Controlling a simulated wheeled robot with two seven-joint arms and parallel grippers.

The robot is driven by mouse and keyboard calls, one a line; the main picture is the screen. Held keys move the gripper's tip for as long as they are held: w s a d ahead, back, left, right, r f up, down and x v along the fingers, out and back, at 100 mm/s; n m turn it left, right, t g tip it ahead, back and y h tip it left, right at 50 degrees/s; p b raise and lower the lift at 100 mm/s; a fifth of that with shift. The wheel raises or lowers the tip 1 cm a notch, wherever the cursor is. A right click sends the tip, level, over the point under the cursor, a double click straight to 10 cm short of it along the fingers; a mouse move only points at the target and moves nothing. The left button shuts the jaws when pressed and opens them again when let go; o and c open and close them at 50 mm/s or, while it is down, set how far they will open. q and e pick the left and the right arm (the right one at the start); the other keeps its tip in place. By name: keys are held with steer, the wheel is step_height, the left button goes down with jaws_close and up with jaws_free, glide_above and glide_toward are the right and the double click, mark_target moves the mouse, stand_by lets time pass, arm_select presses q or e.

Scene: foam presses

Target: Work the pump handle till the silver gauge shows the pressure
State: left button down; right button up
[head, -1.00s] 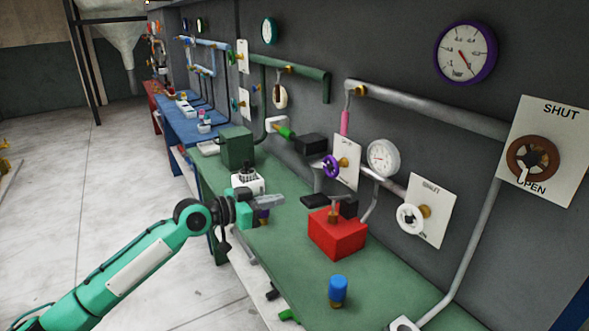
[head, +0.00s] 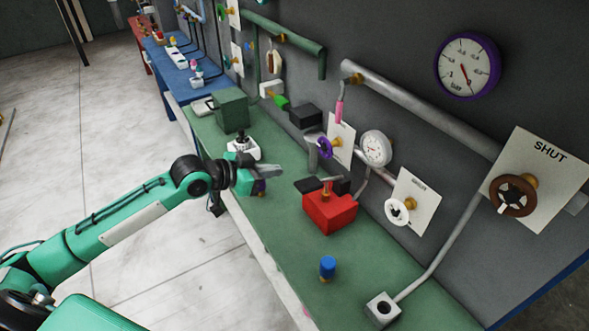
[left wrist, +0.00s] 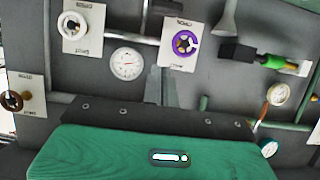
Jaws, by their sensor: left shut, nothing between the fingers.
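The silver gauge (head: 376,148), with a white face, is on the wall side behind the bench; it also shows in the left wrist view (left wrist: 127,63). Its reading is too small to tell. Which part is the pump handle I cannot tell for sure. My left gripper (head: 274,171) is shut and empty, over the bench to the left of the red box and apart from it. Its fingers (left wrist: 160,85) point toward the wall in the left wrist view. My right gripper is out of view.
A blue-capped knob (head: 327,267) stands on the front of the bench (head: 285,235). A white-based black knob (head: 243,147) and a green box (head: 231,109) stand beyond my gripper. A purple-rimmed gauge (head: 467,65), pipes and valve wheels line the wall. The floor at left is clear.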

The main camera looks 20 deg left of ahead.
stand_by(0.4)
arm_select(q)
steer(key=p, duration=0.5)
glide_above(301, 186)
step_height(301, 186, down, 3)
steer(key=shift+w+d+f, duration=0.1)
steer(key=shift+w, duration=0.05)
step_height(301, 186, down, 4)
steer(key=shift+r+p, duration=0.25)
steer(key=shift+p, duration=0.25)
steer(key=shift+s+f, duration=0.2)
steer(key=shift+f, duration=0.35)
